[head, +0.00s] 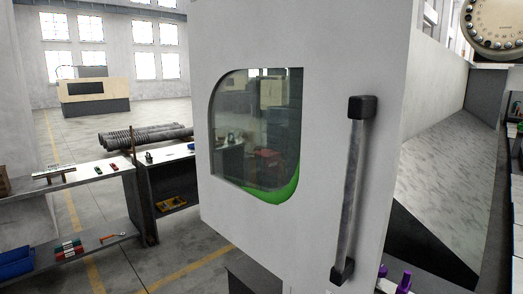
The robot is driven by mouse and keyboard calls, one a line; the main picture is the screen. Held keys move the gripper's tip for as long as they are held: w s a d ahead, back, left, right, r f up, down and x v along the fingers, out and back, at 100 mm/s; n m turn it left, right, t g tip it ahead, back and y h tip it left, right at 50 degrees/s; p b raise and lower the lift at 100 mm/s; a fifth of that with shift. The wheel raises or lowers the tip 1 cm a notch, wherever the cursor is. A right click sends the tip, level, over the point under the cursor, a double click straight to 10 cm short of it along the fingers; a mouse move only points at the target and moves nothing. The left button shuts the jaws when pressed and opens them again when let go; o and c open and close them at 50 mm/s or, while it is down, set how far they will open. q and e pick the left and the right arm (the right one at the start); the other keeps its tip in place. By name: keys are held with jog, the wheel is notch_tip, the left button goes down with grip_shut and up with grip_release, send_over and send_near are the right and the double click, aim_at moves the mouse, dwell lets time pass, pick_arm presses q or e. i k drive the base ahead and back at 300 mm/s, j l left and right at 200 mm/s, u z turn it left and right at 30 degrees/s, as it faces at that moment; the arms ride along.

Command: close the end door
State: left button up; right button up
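The end door (325,60) is a large white panel filling the middle of the head view. It has a rounded window (255,135) with a green lower edge and a grey bar handle (352,190) with black ends, upright near its right edge. The door stands open, with the machine's interior (440,150) showing past its right edge. Two small purple pieces (394,277) at the bottom edge, just right of the handle's lower end, look like fingertips of my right gripper. They seem apart from the handle; the rest is cut off. My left gripper is not in view.
A round tool carousel (496,25) is at the upper right. Left of the door stand a workbench (80,178) with small tools and a dark cabinet (168,185). Dark pipes (145,135) and a beige machine (92,98) are behind. Floor with yellow lines lies between.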

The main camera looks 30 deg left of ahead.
aim_at(300, 107)
jog(key=i+j, duration=0.1)
jog(key=j, duration=0.35)
jog(key=i+j, duration=0.15)
jog(key=j, duration=0.3)
jog(key=i+j, duration=0.1)
jog(key=j, duration=0.35)
jog(key=i+j, duration=0.1)
jog(key=j, duration=0.3)
jog(key=i+j+u, duration=0.1)
jog(key=j, duration=0.35)
jog(key=i+j, duration=0.15)
jog(key=j, duration=0.3)
jog(key=i+j, duration=0.1)
jog(key=j, duration=0.35)
jog(key=i+j, duration=0.15)
jog(key=j, duration=0.25)
